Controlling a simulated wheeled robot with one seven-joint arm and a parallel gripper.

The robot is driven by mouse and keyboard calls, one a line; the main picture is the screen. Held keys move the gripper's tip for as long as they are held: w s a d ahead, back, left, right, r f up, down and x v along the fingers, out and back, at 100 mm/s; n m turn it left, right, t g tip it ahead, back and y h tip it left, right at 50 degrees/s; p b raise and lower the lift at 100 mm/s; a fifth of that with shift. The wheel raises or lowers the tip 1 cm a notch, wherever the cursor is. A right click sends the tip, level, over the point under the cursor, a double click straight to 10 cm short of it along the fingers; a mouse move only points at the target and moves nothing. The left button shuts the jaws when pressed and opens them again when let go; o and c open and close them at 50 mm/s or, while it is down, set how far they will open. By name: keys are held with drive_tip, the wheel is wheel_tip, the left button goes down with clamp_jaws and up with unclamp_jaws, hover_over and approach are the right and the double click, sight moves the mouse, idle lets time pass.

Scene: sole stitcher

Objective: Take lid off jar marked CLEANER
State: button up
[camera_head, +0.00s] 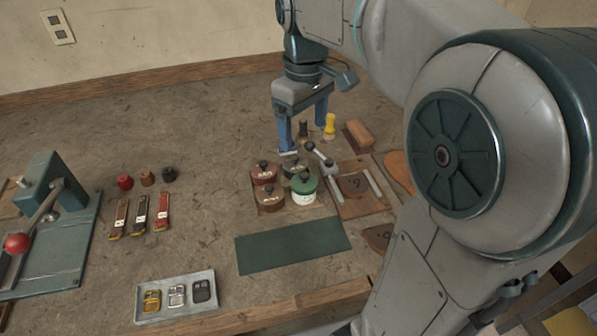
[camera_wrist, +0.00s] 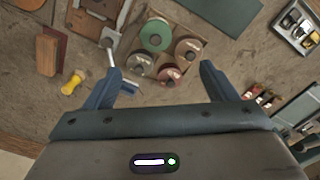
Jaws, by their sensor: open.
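Several lidded jars stand in a tight cluster: a red one (camera_head: 263,174), a dark green one (camera_head: 290,164), a brown one (camera_head: 269,200) and a white one with a green lid (camera_head: 304,188). Each lid has a dark knob. Labels are too small to read, so I cannot tell which is marked CLEANER. My gripper (camera_head: 304,138) is open and empty, behind and above the cluster. In the wrist view, the red lid (camera_wrist: 169,76) and dark lid (camera_wrist: 140,65) lie between the open fingers (camera_wrist: 160,72); the green lid (camera_wrist: 156,34) and brown lid (camera_wrist: 188,51) show beyond.
A hammer-like tool (camera_head: 316,151) lies close beside the jars on the right. A yellow-handled brush (camera_head: 330,125) and a brown block (camera_head: 358,136) are behind. A green mat (camera_head: 293,245) and a buckle tray (camera_head: 176,297) lie in front.

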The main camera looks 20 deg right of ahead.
hover_over(304, 174)
drive_tip(key=f, duration=0.8)
drive_tip(key=shift+s+a+f+b, duration=0.2)
drive_tip(key=shift+s+b, duration=0.1)
drive_tip(key=shift+b, duration=0.1)
drive_tip(key=shift+w+d+f, duration=0.1)
drive_tip(key=shift+w+f, duration=0.05)
drive_tip(key=shift+f, duration=1.2)
drive_tip(key=shift+w+d+f, duration=0.1)
drive_tip(key=shift+f, duration=1.2)
drive_tip(key=c, duration=1.1)
